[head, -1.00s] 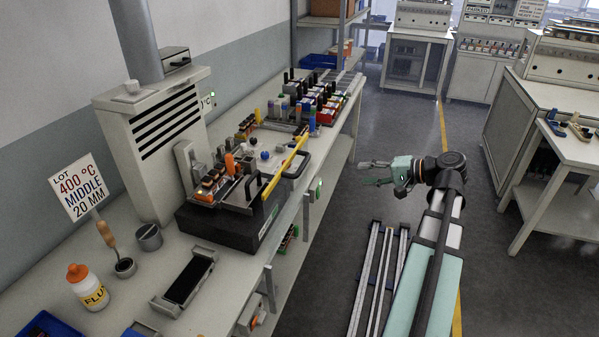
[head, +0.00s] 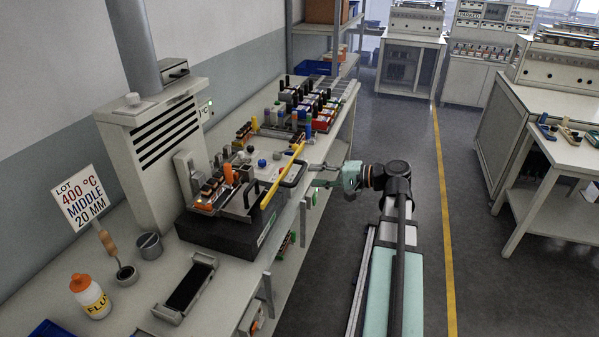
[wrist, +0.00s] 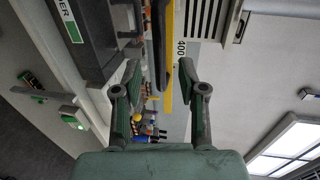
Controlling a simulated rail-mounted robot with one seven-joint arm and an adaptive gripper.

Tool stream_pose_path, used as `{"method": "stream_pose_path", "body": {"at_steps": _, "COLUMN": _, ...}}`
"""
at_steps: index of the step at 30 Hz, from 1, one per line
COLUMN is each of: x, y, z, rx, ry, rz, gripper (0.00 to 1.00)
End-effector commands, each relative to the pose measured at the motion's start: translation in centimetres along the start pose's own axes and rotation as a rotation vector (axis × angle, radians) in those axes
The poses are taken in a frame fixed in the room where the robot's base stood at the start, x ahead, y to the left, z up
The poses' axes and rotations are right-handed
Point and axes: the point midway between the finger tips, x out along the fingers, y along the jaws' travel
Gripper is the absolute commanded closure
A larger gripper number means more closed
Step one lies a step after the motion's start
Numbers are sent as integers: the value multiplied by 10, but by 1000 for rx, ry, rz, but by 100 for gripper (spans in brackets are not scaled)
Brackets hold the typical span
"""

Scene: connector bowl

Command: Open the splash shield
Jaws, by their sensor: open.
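The splash shield shows as a long yellow edge bar (head: 283,176) across the black soldering unit on the left bench. A dark loop handle (head: 294,173) stands out at its right side. My gripper (head: 312,174) is just right of this handle, reaching in from the aisle, with its fingers partly hard to make out. In the wrist view my gripper (wrist: 159,72) is open. The dark handle bar (wrist: 157,45) and the yellow bar (wrist: 169,60) appear in the gap between its fingertips. I cannot tell whether the fingers touch the handle.
The black unit base (head: 222,236) sits on the bench beside a grey vented cabinet (head: 165,135). Connectors (head: 315,100) crowd the bench behind. A flux bottle (head: 90,296) and an empty-looking holder (head: 187,287) stand in front. The aisle floor at right is free.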

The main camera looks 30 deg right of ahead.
Motion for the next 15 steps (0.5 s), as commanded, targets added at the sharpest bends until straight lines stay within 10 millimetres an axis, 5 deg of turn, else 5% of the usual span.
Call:
{"method": "stream_pose_path", "body": {"at_steps": 6, "x": 37, "y": -2, "z": 0, "rx": 0, "ry": -2, "rz": 1, "gripper": 59}}
{"method": "stream_pose_path", "body": {"at_steps": 15, "x": 59, "y": 0, "z": 0, "rx": 0, "ry": 0, "rz": 0, "gripper": 59}}
